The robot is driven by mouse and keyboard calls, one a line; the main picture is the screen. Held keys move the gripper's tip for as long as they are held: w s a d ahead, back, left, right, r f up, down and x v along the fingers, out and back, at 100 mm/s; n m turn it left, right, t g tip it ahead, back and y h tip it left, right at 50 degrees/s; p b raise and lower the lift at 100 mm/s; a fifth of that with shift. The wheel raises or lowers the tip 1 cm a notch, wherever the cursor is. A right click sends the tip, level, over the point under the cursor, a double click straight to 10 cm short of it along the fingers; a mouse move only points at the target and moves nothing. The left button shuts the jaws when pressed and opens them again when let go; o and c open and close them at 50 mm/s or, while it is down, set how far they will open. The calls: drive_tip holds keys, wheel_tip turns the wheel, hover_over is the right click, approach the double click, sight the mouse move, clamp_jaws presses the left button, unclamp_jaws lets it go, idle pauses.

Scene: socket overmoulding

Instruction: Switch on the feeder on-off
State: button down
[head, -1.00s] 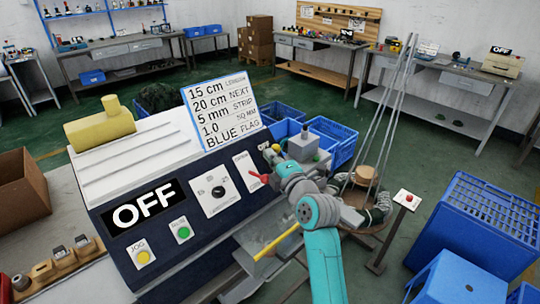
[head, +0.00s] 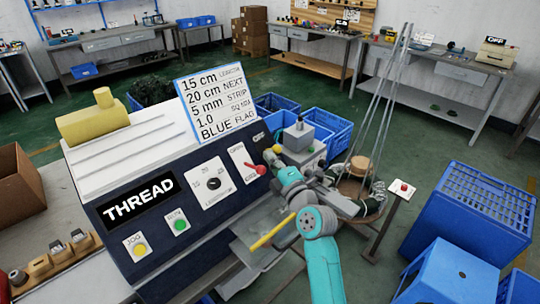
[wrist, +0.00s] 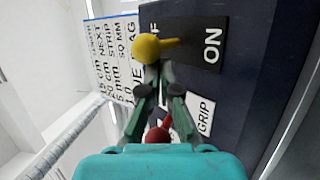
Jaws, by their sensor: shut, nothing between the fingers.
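The feeder on-off switch is a round yellow knob (wrist: 147,47) on a dark plate (wrist: 211,26) in the wrist view. Part of the OFF label is hidden behind the knob. My gripper (wrist: 150,70) is shut and empty, with its fingertips right at the knob; I cannot tell whether they touch it. In the head view, my gripper (head: 274,161) is at the right end of the machine's front panel. The machine's display (head: 138,200) reads THREAD.
A red lever (head: 254,169) on an OPEN/GRIP plate is close left of my gripper; its red ball (wrist: 157,136) shows below the fingers in the wrist view. A white instruction board (head: 217,103) stands above. A wire stand (head: 357,190) is at the right.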

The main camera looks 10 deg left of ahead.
drive_tip(key=shift+f, duration=0.25)
drive_tip(key=shift+s, duration=0.1)
drive_tip(key=v, duration=1.2)
drive_tip(key=s+d+f+m+h, duration=0.4)
drive_tip(key=s+d+f+m, duration=0.3)
drive_tip(key=s+f, duration=0.25)
drive_tip(key=s+d+f+m+h, duration=0.4)
drive_tip(key=s+d+f+m, duration=0.3)
drive_tip(key=s, duration=0.4)
drive_tip(key=s+d+r+m+h, duration=0.1)
drive_tip(key=s+d+m, duration=0.1)
drive_tip(key=s, duration=0.7)
drive_tip(key=s+d+m+h, duration=0.1)
drive_tip(key=s+d+m, duration=0.1)
drive_tip(key=s+m, duration=0.3)
drive_tip(key=s+d+r+m+h, duration=0.1)
drive_tip(key=s+d+m, duration=0.1)
drive_tip(key=s, duration=1.2)
drive_tip(key=shift+r+m+g, duration=0.35)
drive_tip(key=shift+m+g, duration=0.05)
drive_tip(key=shift+m, duration=0.5)
